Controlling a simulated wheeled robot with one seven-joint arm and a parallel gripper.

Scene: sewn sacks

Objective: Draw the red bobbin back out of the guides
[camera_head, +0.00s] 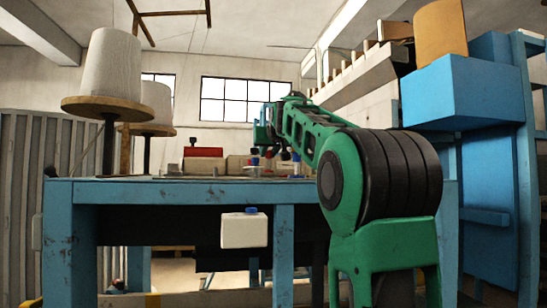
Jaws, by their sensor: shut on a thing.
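My gripper (266,147) is small and far off, at the end of the green arm, pointing down just above the blue table's top. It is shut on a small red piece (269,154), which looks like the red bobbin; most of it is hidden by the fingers. Small pieces with blue tops stand close by, one to the left (254,153) and one to the right (296,156). These may be the guides, but their form is too small to make out. I cannot tell whether the bobbin touches them.
The blue table (150,192) carries a red block (203,152) and pale blocks (237,163). Large thread cones (115,68) stand at the left on wooden discs. A white box (244,230) hangs below the table edge.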

